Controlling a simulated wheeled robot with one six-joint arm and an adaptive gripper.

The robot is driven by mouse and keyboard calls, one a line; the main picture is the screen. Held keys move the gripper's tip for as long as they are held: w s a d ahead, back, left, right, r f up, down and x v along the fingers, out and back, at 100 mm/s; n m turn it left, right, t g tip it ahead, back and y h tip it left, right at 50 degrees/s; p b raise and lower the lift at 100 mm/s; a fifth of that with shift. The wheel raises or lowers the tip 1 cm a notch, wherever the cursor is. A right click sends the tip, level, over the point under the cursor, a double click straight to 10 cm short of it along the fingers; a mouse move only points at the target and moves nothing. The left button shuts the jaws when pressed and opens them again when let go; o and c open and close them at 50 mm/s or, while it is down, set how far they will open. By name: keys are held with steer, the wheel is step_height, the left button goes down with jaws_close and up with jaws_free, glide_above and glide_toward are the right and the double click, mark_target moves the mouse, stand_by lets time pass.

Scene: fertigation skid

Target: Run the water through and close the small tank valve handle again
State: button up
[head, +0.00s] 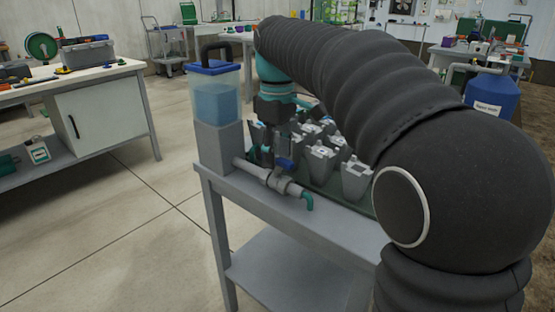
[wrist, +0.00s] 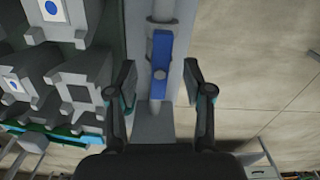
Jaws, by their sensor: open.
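The small clear tank (head: 217,100) holds blue water under a blue lid, on a grey block at the stand's left end. A grey pipe (head: 249,171) runs from the block to a valve and a teal down-turned spout (head: 306,198). The blue valve handle (wrist: 161,53) lies lengthwise along the pipe in the wrist view; in the head view a bit of the handle (head: 285,164) shows below my gripper (head: 272,150). My gripper is open in the wrist view (wrist: 159,84), its fingers on either side of the handle's near end, apart from it. No water is seen at the spout.
Several grey pots (head: 320,158) stand in a tray right behind the pipe, close to my gripper. The grey stand (head: 330,230) has a lower shelf. A workbench (head: 100,110) is at the left, with open floor between. A blue barrel (head: 491,98) stands at the right.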

mark_target(277, 157)
step_height(277, 157, up, 7)
steer(key=shift+r, duration=0.35)
stand_by(5.2)
